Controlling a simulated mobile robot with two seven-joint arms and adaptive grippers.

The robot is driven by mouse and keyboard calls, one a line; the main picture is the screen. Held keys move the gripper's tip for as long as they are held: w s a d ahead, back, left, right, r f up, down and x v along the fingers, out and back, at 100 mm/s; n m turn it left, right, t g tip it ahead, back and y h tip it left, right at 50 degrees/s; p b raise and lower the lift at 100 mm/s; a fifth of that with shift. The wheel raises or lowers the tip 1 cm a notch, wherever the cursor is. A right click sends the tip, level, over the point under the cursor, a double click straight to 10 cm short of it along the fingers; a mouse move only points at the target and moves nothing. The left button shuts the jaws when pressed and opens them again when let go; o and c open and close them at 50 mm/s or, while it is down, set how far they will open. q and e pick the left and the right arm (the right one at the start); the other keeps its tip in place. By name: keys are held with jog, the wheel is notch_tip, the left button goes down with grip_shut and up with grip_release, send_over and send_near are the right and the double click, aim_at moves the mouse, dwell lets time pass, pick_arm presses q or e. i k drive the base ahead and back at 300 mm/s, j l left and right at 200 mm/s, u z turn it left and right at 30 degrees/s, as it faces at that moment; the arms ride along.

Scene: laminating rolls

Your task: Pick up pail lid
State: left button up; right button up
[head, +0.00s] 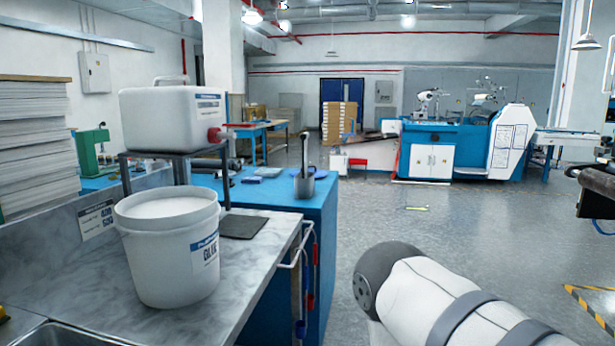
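A white glue pail (172,262) stands upright on the marble-patterned counter at the left, its label facing right. A pale round surface (165,208) fills its top inside the rim. I cannot tell whether this is the pail lid or the contents. No separate lid shows on the counter. Part of my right arm comes in at the lower right, apart from the pail and counter. Neither gripper can be made out.
A white jug with a red tap (172,118) stands on a dark metal stand behind the pail. A dark flat pad (243,227) lies right of the pail. A sink edge (70,333) is at the lower left. A blue bench (275,190) adjoins the counter. Open floor lies to the right.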

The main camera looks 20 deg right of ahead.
aim_at(319, 174)
jog(key=i+l+u, duration=0.1)
jog(key=l, duration=0.65)
jog(key=l+u, duration=0.1)
jog(key=l, duration=0.65)
jog(key=i+l+u, duration=0.15)
jog(key=l, duration=0.25)
jog(key=i+l+u, duration=0.15)
jog(key=l, duration=0.25)
jog(key=i+l+u, duration=0.15)
jog(key=i+l, duration=0.15)
jog(key=l, duration=0.15)
jog(key=i+l+u, duration=0.1)
jog(key=l, duration=0.4)
jog(key=i+l+u, duration=0.15)
jog(key=l, duration=0.3)
jog(key=i+l+u, duration=0.15)
jog(key=l, duration=0.35)
jog(key=l+u, duration=0.15)
jog(key=l, duration=0.3)
jog(key=i, duration=0.05)
